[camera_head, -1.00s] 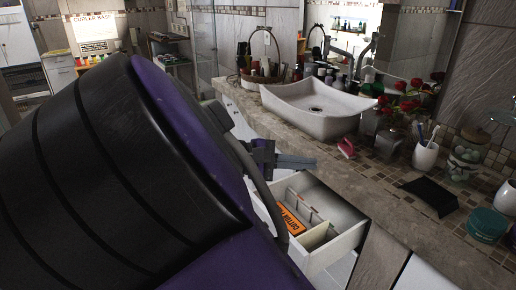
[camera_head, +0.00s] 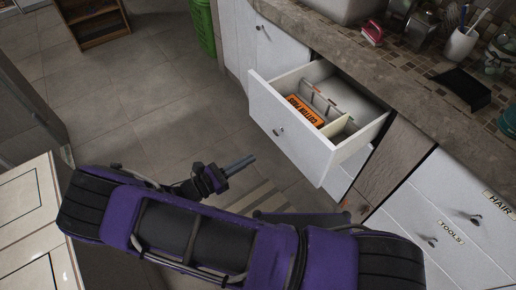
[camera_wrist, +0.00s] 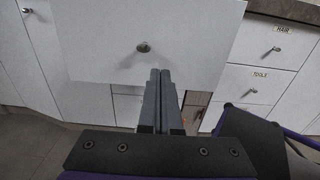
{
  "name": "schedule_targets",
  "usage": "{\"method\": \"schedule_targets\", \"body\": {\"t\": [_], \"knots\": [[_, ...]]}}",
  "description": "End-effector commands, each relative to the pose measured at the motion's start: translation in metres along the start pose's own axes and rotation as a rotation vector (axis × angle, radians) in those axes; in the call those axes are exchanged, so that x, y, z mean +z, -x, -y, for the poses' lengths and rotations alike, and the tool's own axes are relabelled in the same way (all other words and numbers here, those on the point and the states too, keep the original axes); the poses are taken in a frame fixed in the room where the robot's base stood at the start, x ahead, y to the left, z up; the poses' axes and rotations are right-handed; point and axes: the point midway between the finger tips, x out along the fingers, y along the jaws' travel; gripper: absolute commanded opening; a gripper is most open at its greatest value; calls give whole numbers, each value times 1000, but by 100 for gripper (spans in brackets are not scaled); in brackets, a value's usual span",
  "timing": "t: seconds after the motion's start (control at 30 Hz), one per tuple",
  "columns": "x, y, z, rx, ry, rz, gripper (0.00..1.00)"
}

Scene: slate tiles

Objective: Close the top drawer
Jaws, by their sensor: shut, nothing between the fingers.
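The top drawer (camera_head: 290,137) is a white drawer pulled out from under the stone counter, with a small round knob on its front. Inside it are dividers and an orange box with dark lettering (camera_head: 305,111). My gripper (camera_head: 250,158) is shut and empty, in front of the drawer and to the left of its front face, apart from it in the head view. In the wrist view the drawer front (camera_wrist: 205,50) fills the upper middle, and my shut fingers (camera_wrist: 160,75) point at it just below and right of the knob (camera_wrist: 143,47).
Closed white drawers labelled HAIR and TOOLS (camera_head: 451,215) are to the right. The stone counter (camera_head: 400,75) above holds a pink iron, a cup and a black item. A green bin (camera_head: 202,27) stands at the back. Tiled floor (camera_head: 130,100) is open to the left.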

Motion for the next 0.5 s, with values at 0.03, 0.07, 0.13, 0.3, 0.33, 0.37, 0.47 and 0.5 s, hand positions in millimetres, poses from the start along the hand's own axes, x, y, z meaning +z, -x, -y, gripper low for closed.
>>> {"method": "schedule_targets", "body": {"t": [0.03,0.07,0.13,0.3,0.33,0.37,0.47,0.5], "knots": [[0,-9,0,-2,1,2,0],[0,-14,1,-2,1,2,0],[0,-29,1,-4,0,3,0],[1,-66,1,-4,-1,3,0],[1,-73,1,-4,-1,3,0],[1,-79,1,-4,0,3,0],[0,-97,1,-3,-2,2,0],[0,-103,1,-3,-2,2,0]]}}
